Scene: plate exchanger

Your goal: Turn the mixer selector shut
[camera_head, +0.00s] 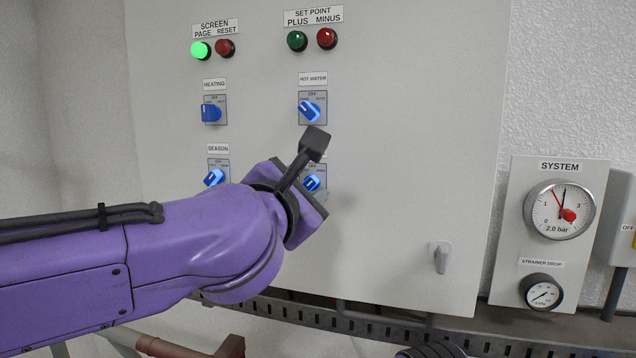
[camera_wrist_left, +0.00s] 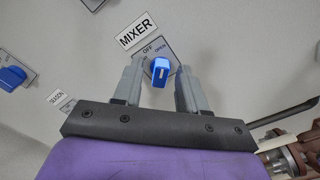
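The mixer selector is a blue knob (camera_head: 312,183) on a small grey plate, low on the pale cabinet front. In the left wrist view the same mixer selector (camera_wrist_left: 160,68) sits under the MIXER label (camera_wrist_left: 137,29), beside the words OFF and OPEN on its plate. Which marking the knob points at is unclear.
The hot water selector (camera_head: 309,111) is just above, and the heating selector (camera_head: 211,113) and season selector (camera_head: 214,177) are left. A grey cabinet latch (camera_head: 440,256) and the system gauge (camera_head: 560,209) are right. A slotted rail (camera_head: 370,325) runs below.

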